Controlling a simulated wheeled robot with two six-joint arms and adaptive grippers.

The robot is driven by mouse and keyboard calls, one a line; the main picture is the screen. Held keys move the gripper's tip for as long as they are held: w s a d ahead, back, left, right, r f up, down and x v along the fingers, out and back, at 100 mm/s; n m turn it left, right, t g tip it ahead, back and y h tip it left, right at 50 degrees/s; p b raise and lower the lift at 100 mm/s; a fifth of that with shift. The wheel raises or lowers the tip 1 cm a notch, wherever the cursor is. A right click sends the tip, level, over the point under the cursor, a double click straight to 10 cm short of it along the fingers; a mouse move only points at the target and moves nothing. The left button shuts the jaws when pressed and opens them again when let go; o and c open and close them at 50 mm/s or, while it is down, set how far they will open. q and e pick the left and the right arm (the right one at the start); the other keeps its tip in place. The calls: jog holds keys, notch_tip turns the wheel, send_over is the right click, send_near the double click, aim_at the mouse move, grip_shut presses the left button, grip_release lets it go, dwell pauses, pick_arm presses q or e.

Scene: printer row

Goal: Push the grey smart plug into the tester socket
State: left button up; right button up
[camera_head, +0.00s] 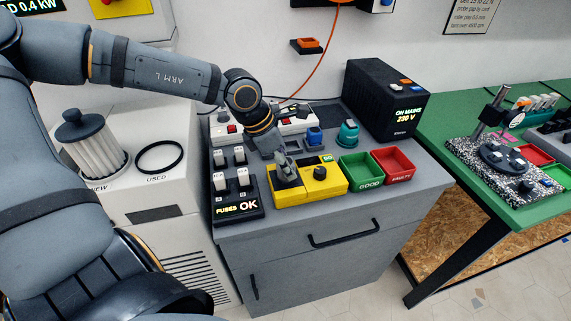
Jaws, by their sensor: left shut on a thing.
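My left gripper (284,166) reaches in from the left and points down over the left part of the yellow tester (323,187). It is shut on the grey smart plug, which is small and mostly hidden by the fingers at this distance. The plug is at or just above the dark socket area (289,196) of the tester; I cannot tell whether it touches or is seated. The tester has a black knob and a small lit green display. My right gripper is not in view.
A green GOOD bin (361,186) and a red FAULTY bin (412,178) stand right of the tester. A fuse block (249,213) reading OK is at its left. Behind are a blue plug (314,138), a teal one (348,132), a power strip (294,125) and a black mains box (383,108).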

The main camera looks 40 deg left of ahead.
pick_arm(q)
jog(key=shift+b, duration=0.3)
dwell(0.4)
dwell(0.6)
dwell(0.5)
jog(key=shift+f+b, duration=0.6)
jog(key=shift+b, duration=0.3)
jog(key=o, duration=1.1)
jog(key=shift+o, duration=0.2)
jog(key=shift+r, duration=0.2)
notch_tip(320, 180, up, 10)
jog(key=shift+f, duration=0.2)
